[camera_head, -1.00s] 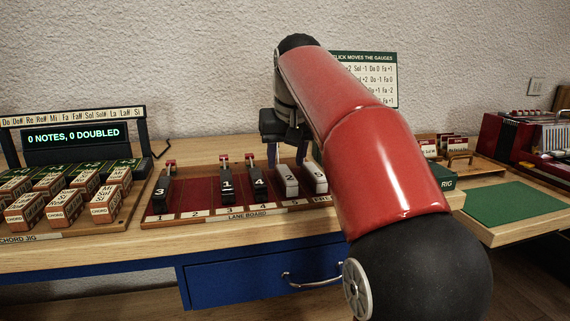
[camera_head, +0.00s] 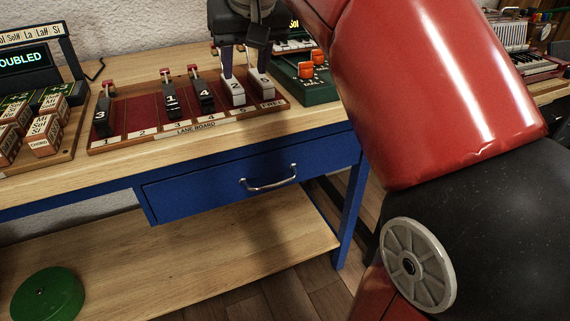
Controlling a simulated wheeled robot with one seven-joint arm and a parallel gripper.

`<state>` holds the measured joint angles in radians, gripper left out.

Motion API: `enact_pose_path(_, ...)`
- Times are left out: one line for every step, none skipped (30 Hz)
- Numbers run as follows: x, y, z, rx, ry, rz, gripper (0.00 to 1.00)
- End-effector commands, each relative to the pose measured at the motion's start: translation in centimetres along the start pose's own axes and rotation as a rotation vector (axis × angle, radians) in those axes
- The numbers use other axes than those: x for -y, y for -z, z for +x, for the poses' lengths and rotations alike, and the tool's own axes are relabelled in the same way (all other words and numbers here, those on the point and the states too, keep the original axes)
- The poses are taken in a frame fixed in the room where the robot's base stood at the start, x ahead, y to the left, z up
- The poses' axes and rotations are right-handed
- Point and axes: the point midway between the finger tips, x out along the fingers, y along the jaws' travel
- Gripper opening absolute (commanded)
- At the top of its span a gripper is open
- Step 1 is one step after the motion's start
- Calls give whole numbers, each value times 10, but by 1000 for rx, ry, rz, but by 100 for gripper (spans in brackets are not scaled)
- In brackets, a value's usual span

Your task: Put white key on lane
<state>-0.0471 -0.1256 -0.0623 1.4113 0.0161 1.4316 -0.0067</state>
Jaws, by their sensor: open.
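The lane board (camera_head: 147,117) is a dark red board on the bench with a numbered front strip. A white key marked 2 (camera_head: 234,92) stands near lane 5, and another white key (camera_head: 260,85) stands to its right near the FREE end. Black keys marked 3 (camera_head: 102,117), 1 (camera_head: 171,101) and 4 (camera_head: 204,95) stand on the board's left and middle lanes. Lane 2 looks bare. My gripper (camera_head: 239,66) is open, fingers pointing down just above or around the tops of the white keys; exact contact is unclear.
A green box with orange knobs (camera_head: 312,82) stands right of the board. Chord blocks (camera_head: 42,132) sit at the left. A blue drawer (camera_head: 225,185) is under the bench. My red arm covers much of the right side.

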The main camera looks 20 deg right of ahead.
Motion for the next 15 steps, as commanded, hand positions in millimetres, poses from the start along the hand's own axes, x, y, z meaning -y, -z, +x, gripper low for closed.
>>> enact_pose_path(-1, -25, 6, -6, 2, 1, 44)
enact_pose_path(-1, -38, 11, -11, 2, 1, 44)
enact_pose_path(-1, -57, 19, -16, 3, 1, 44)
enact_pose_path(-1, -71, 25, -20, 2, 0, 44)
enact_pose_path(-1, -86, 32, -25, 2, 0, 44)
enact_pose_path(0, -106, 42, -31, 1, -1, 44)
enact_pose_path(0, -121, 49, -35, 0, -2, 44)
enact_pose_path(0, -136, 57, -39, -1, -3, 44)
enact_pose_path(0, -155, 68, -45, -3, -4, 44)
enact_pose_path(0, -169, 76, -49, -4, -6, 44)
enact_pose_path(0, -182, 84, -52, -6, -7, 44)
enact_pose_path(0, -198, 94, -57, -8, -8, 44)
enact_pose_path(0, -210, 101, -59, -9, -9, 44)
enact_pose_path(0, -220, 107, -61, -11, -10, 44)
enact_pose_path(0, -231, 115, -64, -13, -11, 44)
